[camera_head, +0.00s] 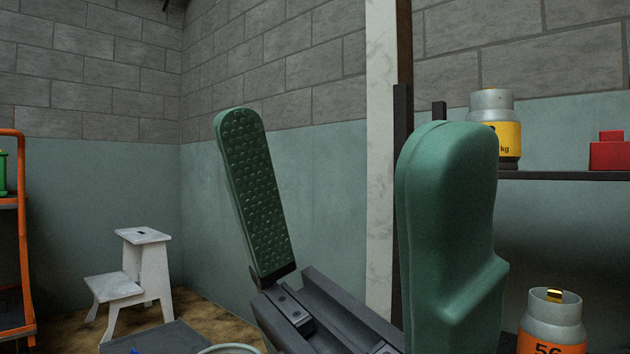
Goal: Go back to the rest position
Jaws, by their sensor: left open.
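My left gripper (342,124) fills the middle and right of the head view. Its two green padded fingers stand upright and wide apart. The left finger shows its bumpy inner pad, and the right one is closer to the camera. Nothing is between them; only the wall and a pale post show through the gap. The dark grey gripper body lies below, at the bottom edge. My right gripper is not in view.
Behind the right finger, a dark shelf (570,175) holds a yellow-labelled canister (508,140) and a red object (610,152). An orange-labelled canister (552,318) stands lower right. A white step stool (143,270) and orange rack (22,240) are at left.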

